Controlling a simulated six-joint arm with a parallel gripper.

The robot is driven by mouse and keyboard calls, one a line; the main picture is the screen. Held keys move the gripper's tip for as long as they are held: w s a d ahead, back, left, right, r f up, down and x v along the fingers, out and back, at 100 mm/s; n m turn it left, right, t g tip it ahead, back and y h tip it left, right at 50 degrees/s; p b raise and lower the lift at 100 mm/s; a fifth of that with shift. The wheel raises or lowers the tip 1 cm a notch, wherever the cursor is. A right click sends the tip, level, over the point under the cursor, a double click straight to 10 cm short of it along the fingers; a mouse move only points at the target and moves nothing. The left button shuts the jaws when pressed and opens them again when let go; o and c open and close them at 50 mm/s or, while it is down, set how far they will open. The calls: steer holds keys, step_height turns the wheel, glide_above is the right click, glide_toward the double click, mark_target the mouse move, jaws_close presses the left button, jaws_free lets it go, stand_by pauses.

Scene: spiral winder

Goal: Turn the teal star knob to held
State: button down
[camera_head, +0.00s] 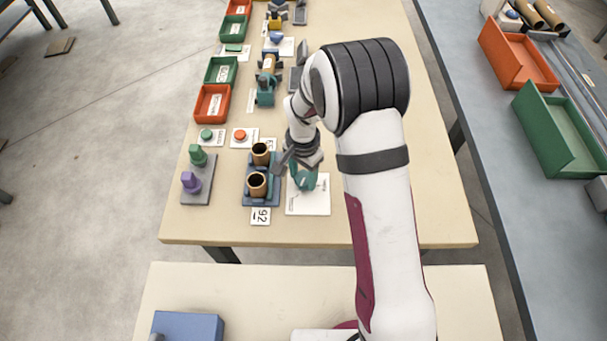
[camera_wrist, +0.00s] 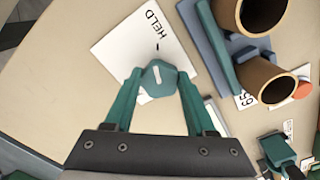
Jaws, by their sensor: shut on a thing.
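The teal star knob (camera_wrist: 160,75) sits on a white plate (camera_wrist: 116,50) with the printed word HELD and a short dark tick mark near it. A pale pointer line shows on the knob's top; it leans and is not clearly in line with the tick. My gripper (camera_wrist: 161,84) has its teal fingers on both sides of the knob and is shut on it. In the head view, the white plate (camera_head: 316,205) lies under my gripper (camera_head: 303,178), near the table's front. There the knob cannot be told apart from the teal fingers.
A blue holder (camera_head: 247,194) with two brown tubes stands just left of the plate. Further left are a grey base (camera_head: 199,187) with green and purple pegs, and green and red buttons (camera_head: 240,136). Bins (camera_head: 212,103) line the table's left edge. Bare table lies in front.

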mark_target(303, 179)
steer(key=shift+m, duration=0.8)
steer(key=shift+c, duration=1.1)
jaws_free()
steer(key=shift+r, duration=0.1)
step_height(303, 179, up, 16)
steer(key=shift+f, duration=0.2)
